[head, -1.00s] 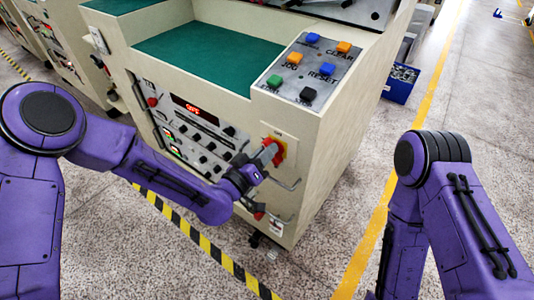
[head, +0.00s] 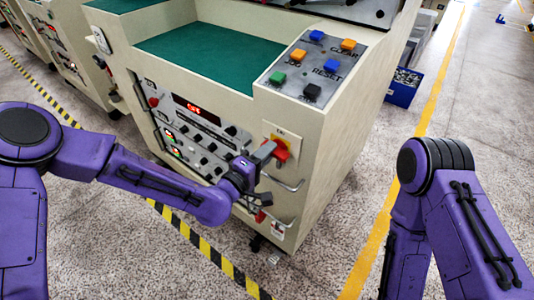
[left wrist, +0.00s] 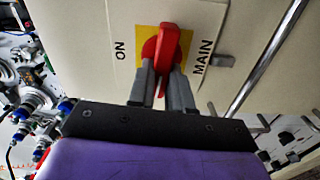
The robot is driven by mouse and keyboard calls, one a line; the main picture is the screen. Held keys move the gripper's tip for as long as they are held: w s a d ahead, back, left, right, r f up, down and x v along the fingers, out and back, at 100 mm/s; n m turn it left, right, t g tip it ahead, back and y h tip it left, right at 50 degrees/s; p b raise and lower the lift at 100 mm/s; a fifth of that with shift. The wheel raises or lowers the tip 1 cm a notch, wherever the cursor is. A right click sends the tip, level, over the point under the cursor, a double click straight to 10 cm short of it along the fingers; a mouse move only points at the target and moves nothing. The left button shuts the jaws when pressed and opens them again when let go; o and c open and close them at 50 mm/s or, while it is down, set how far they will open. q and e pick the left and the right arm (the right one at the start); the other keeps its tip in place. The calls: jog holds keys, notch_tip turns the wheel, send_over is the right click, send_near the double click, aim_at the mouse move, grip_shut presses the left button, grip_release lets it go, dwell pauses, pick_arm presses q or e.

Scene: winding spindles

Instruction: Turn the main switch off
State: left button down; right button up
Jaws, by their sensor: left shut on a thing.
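The main switch is a red rotary handle (head: 281,152) on a yellow square at the right end of the machine's front panel. In the left wrist view the red handle (left wrist: 171,42) stands upright in the picture, between the label ON on the left and MAIN on the right. My left gripper (head: 266,151) reaches it from the front left. In the left wrist view its two grey fingers (left wrist: 163,72) are shut on the handle, one on each side. The fingers hide part of the handle and the yellow square. My right gripper is out of view.
A metal bar handle (head: 284,184) sticks out just below the switch. The sloped panel (head: 303,88) above carries several coloured buttons. The front panel (head: 190,122) has knobs and a red display. A blue bin (head: 402,88) stands behind. Floor to the right is clear.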

pick_arm(q)
jog(key=shift+n, duration=0.6)
jog(key=c, duration=1)
grip_release()
jog(key=shift+c, duration=0.2)
jog(key=b+v, duration=0.1)
jog(key=v, duration=0.9)
jog(key=shift+s+a, duration=0.15)
jog(key=shift+s, duration=0.05)
